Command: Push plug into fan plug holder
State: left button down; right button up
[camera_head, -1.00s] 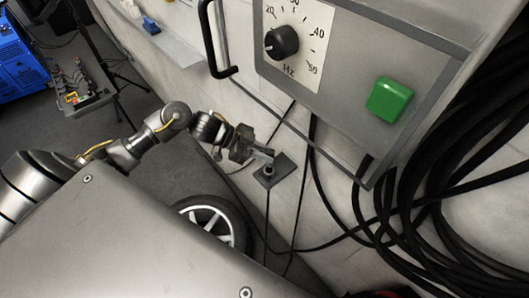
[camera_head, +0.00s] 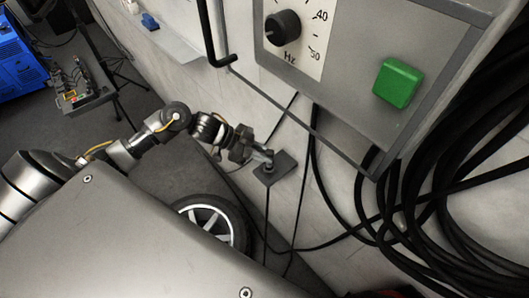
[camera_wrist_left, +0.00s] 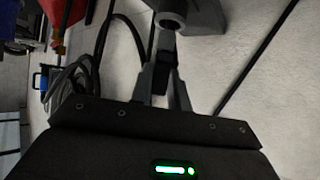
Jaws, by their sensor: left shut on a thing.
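My left gripper (camera_head: 262,155) reaches in from the left and is right at the fan plug holder, a small dark grey plate (camera_head: 284,170) low on the pale wall. The grey holder (camera_wrist_left: 207,18) is beside and behind the plug in that view. The plug is at the plate's face, but I cannot tell how deep it sits. My right gripper is not in view.
A grey control box with a black knob (camera_head: 283,27) and green button (camera_head: 398,83) hangs above the holder. Thick black cables (camera_head: 440,190) hang at right. A wheel (camera_head: 208,226) stands below. A blue machine (camera_head: 18,60) is at far left.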

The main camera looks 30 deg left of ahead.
pick_arm(q)
jog(key=shift+s+a, duration=0.1)
jog(key=shift+f, duration=0.2)
dwell(0.4)
jog(key=shift+f, duration=0.5)
jog(key=shift+f+b, duration=0.25)
jog(key=shift+b, duration=0.15)
jog(key=shift+f+b, duration=0.3)
jog(key=shift+f, duration=0.2)
jog(key=c, duration=1.3)
grip_release()
jog(key=shift+r, duration=0.1)
jog(key=shift+o, duration=0.2)
